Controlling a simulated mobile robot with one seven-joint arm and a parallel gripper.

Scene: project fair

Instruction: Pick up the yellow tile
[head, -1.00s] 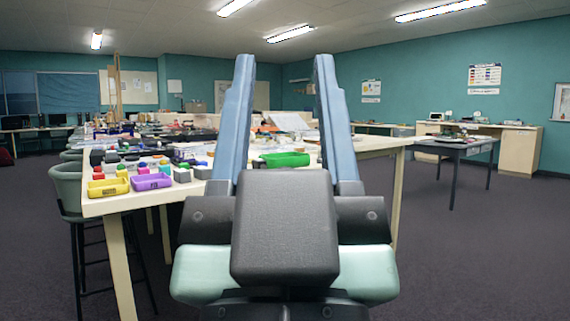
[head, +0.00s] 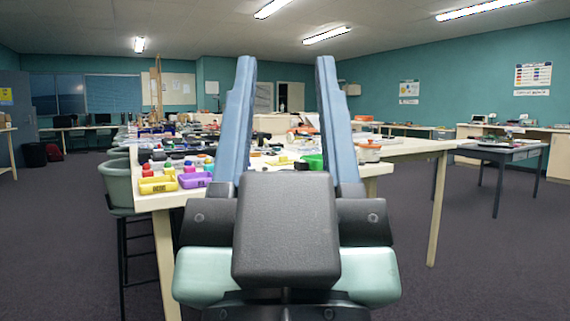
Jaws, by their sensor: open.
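My gripper (head: 285,65) points ahead with its two blue-grey fingers wide apart and nothing between them. It is in front of the near end of a long pale table (head: 160,203) covered with small items. I cannot make out the yellow tile for certain. Small yellow pieces (head: 281,160) show on the table between the fingers, too small to identify. A yellow tray (head: 158,186) sits at the table's near left corner. The fingers and wrist hide part of the tabletop.
A grey-green stool (head: 117,182) stands left of the table. A dark table (head: 500,154) is at right. Carpet is open at both sides.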

